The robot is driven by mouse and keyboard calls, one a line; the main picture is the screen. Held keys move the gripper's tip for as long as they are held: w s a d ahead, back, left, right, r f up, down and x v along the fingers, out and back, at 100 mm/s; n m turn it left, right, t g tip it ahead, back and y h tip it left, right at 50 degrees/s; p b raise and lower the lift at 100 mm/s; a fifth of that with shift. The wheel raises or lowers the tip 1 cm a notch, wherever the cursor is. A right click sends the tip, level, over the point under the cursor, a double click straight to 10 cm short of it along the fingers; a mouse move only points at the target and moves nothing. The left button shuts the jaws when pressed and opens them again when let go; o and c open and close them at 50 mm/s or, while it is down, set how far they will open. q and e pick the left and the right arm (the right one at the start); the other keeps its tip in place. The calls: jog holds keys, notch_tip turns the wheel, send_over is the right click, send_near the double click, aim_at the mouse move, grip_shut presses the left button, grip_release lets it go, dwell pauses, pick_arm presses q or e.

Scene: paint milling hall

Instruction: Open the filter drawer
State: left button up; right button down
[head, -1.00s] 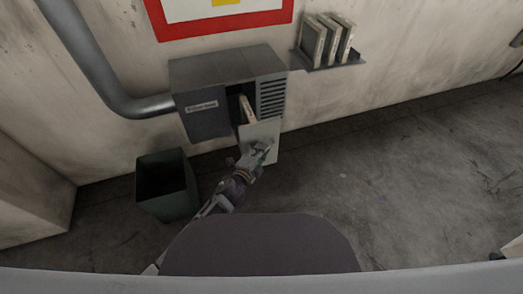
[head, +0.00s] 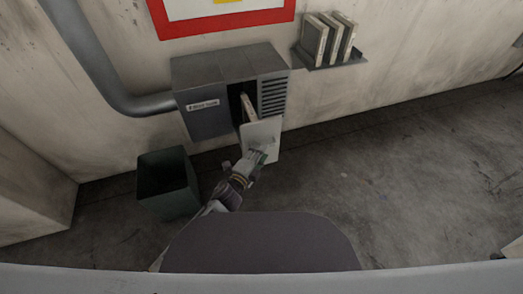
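The filter drawer stands pulled out of the grey metal filter housing (head: 208,120) on the wall. Its pale front panel (head: 264,134) is away from the dark opening, and a light filter (head: 248,106) shows behind it. My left gripper (head: 259,156) is at the near, lower part of the panel, overlapping it in the head view. I cannot tell whether it touches the panel or how far its fingers are apart. The drawer's handle is hidden or too small to make out. My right gripper is not in view.
A dark green bin (head: 153,206) stands on the floor left of my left arm. A wall shelf (head: 330,64) with several filters (head: 343,38) is at upper right. A thick grey pipe (head: 88,62) meets the housing's left side. The floor at right is clear.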

pick_arm(q)
jog(key=shift+v, duration=2.4)
